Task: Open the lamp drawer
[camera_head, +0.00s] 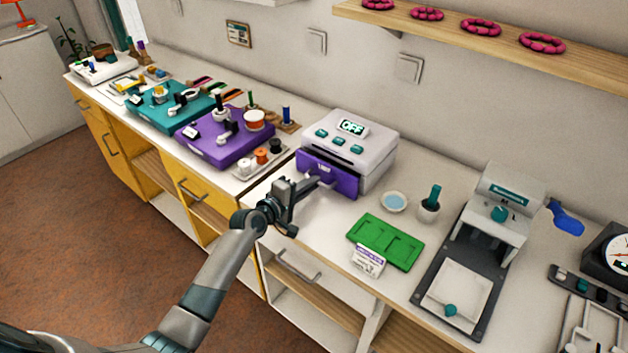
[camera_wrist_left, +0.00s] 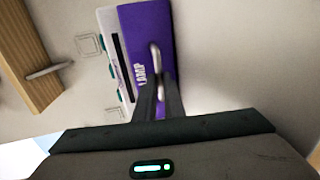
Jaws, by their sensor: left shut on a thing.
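The lamp (camera_head: 372,151) is a white box with a display reading OFF and teal buttons, standing on the counter against the wall. Its purple drawer front (camera_head: 345,185) faces the room and also shows in the left wrist view (camera_wrist_left: 146,38), with the label LAMP. I cannot tell whether the drawer stands out from the box. My left gripper (camera_head: 312,184) is at the drawer front, shut on the pale drawer handle (camera_wrist_left: 154,60). In the left wrist view its fingers (camera_wrist_left: 158,95) meet at the handle's lower end. My right gripper is not in view.
A green tray (camera_head: 384,241), a small labelled box (camera_head: 368,260) and a blue-filled dish (camera_head: 394,201) sit right of the lamp. A tray of spools (camera_head: 262,160) stands left. A dark-based press (camera_head: 470,262) is further right. The counter directly before the lamp is clear.

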